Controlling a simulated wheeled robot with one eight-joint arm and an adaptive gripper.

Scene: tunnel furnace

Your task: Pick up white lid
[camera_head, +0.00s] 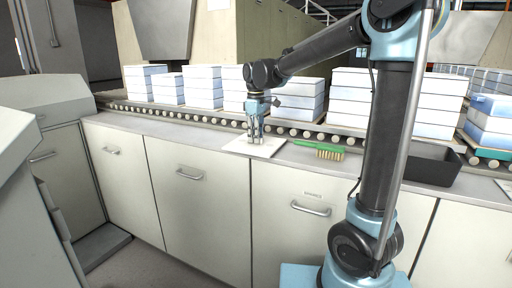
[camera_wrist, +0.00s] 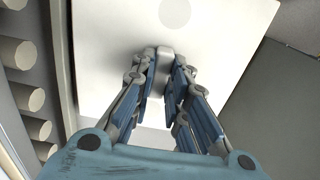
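The white lid (camera_head: 241,146) is a thin, flat, pale square lying on the grey counter. It also shows in the wrist view (camera_wrist: 222,42), where it fills the upper middle with a faint grey disc on its surface. My gripper (camera_head: 255,139) points down over the lid, with its fingertips at or just above it. In the wrist view, the gripper's jointed grey and blue fingers (camera_wrist: 162,92) stand apart, with white surface showing in the gap between them. The fingers hide part of the lid, and I cannot tell whether they touch it.
A green brush (camera_head: 320,149) with tan bristles lies right of the lid. A black open bin (camera_head: 432,166) stands farther right. Behind the counter runs a roller conveyor (camera_head: 199,117) with stacked white-and-blue blocks (camera_head: 204,88). Cabinets (camera_head: 200,207) form the counter's front. The counter left of the lid is clear.

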